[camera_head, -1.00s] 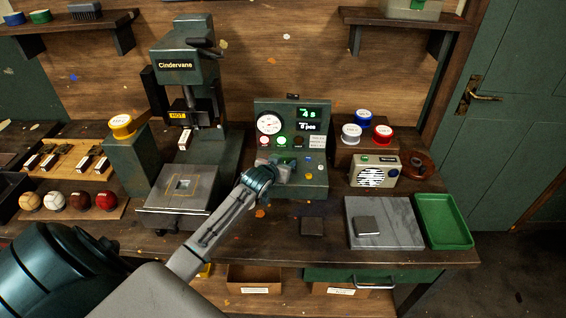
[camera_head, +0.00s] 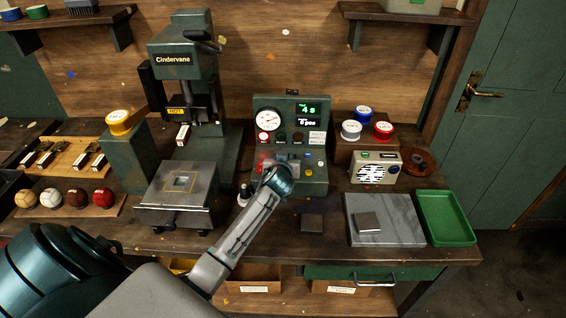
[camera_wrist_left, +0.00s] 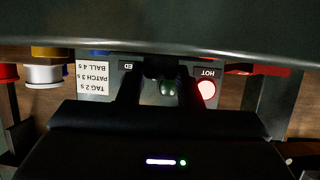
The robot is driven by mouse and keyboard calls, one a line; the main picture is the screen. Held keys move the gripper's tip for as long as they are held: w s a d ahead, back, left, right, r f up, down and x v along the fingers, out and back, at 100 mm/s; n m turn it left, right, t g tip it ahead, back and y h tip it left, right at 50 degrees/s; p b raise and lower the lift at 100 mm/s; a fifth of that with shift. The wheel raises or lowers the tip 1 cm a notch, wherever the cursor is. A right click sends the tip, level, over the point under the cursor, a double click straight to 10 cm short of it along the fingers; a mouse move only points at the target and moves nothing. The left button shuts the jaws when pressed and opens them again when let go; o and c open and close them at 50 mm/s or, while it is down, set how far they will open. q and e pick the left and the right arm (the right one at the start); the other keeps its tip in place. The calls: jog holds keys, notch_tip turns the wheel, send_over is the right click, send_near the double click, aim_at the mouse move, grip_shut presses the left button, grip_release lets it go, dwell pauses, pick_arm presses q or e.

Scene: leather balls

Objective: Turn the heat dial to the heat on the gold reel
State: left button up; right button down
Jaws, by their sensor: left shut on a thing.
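The control panel (camera_head: 318,186) stands at the table's back middle. It carries a round white gauge (camera_head: 268,120) and a display (camera_head: 308,108) reading 4 s. My left gripper (camera_head: 288,163) is at the panel's lower face, shut on a part there, most likely the heat dial, which the gripper hides.
The Cindervane press (camera_head: 173,62) stands left of the panel, its plate (camera_head: 152,214) in front. A small bottle (camera_head: 243,196) stands near my forearm. A radio (camera_head: 376,168), a grey slab (camera_head: 392,232) and a green tray (camera_head: 446,219) are at right.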

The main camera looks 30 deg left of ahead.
pick_arm(q)
jog(key=n+g+y+b, duration=0.1)
jog(key=n+b, duration=0.1)
jog(key=b, duration=0.1)
jog(key=n+g+y+b, duration=0.2)
jog(key=b, duration=0.1)
jog(key=n+g+y+b, duration=0.2)
jog(key=b, duration=0.1)
jog(key=shift+w+d+f, duration=0.15)
jog(key=shift+w+d, duration=0.2)
jog(key=shift+n+g+y+b, duration=0.5)
jog(key=shift+n+g+b, duration=0.1)
jog(key=shift+n+b, duration=0.1)
jog(key=shift+n+g+b, duration=0.3)
jog(key=shift+g, duration=0.1)
jog(key=shift+r, duration=0.2)
jog(key=o, duration=1)
jog(key=shift+c, duration=0.2)
